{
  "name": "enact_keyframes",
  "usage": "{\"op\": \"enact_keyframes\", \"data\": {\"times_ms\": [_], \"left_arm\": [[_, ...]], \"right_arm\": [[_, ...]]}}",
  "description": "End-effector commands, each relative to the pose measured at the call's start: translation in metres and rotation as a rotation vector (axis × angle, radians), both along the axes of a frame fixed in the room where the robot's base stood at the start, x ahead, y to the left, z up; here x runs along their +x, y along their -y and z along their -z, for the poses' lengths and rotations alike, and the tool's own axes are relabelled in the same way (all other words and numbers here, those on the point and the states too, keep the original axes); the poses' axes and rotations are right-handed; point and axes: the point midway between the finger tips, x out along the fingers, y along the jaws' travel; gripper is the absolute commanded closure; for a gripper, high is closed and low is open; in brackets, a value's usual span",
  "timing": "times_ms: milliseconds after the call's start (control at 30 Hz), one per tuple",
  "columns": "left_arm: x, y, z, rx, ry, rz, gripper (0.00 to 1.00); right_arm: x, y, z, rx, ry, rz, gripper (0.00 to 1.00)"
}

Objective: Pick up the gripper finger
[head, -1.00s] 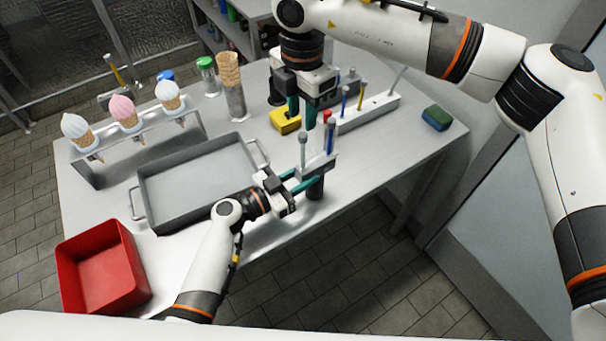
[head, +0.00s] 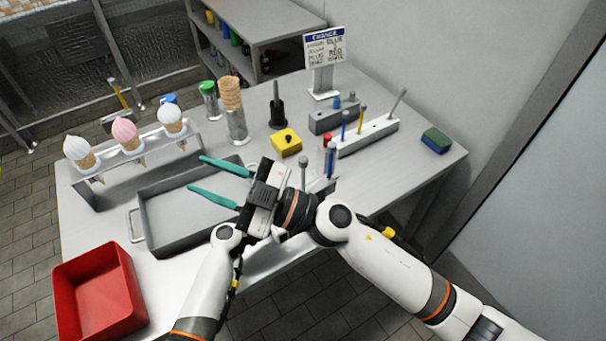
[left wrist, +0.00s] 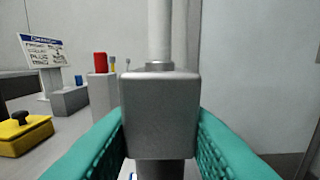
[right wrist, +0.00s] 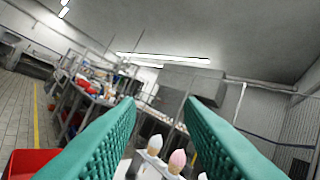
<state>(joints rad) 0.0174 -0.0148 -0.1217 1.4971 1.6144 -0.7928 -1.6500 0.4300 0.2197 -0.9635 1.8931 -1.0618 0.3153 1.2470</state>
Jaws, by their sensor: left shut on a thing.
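My left gripper (left wrist: 160,130) is shut on a grey block (left wrist: 158,110) with a metal collar and a pale upright rod on top. The block also shows in the head view (head: 320,187), at the table's front edge, partly behind my right arm; the left fingers are hidden there. My right gripper (head: 216,181) is open and empty, its two teal fingers pointing left above the grey tray. In the right wrist view the fingers (right wrist: 160,112) stand apart with nothing between them. I cannot tell which thing is the gripper finger.
A grey tray (head: 160,242), a red bin (head: 97,292) and a cone rack (head: 103,178) lie left. A yellow block (head: 286,143) with a black knob, a peg rail (head: 370,135), a sign (head: 325,47) and a blue-green sponge (head: 436,140) stand behind and right.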

Motion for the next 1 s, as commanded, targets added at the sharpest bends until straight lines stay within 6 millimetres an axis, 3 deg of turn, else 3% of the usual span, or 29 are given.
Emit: {"op": "enact_keyframes", "data": {"times_ms": [233, 400, 500, 667, 1000], "left_arm": [[-0.002, -0.001, 0.006, 0.007, -0.010, 0.001, 1.00], [-0.002, -0.001, 0.006, 0.007, -0.010, 0.002, 1.00], [-0.002, 0.000, 0.006, 0.007, -0.010, 0.002, 1.00], [-0.002, 0.000, 0.006, 0.007, -0.010, 0.002, 1.00], [-0.002, 0.000, 0.007, 0.008, -0.011, 0.002, 1.00]], "right_arm": [[0.036, 0.082, 0.045, 0.108, -0.306, 0.500, 0.66], [0.039, 0.132, 0.088, 0.056, -0.472, 0.743, 0.66], [0.036, 0.150, 0.106, 0.022, -0.533, 0.826, 0.66], [0.040, 0.160, 0.118, -0.005, -0.572, 0.880, 0.66], [0.088, 0.138, 0.118, -0.008, -0.572, 0.883, 0.66]]}}
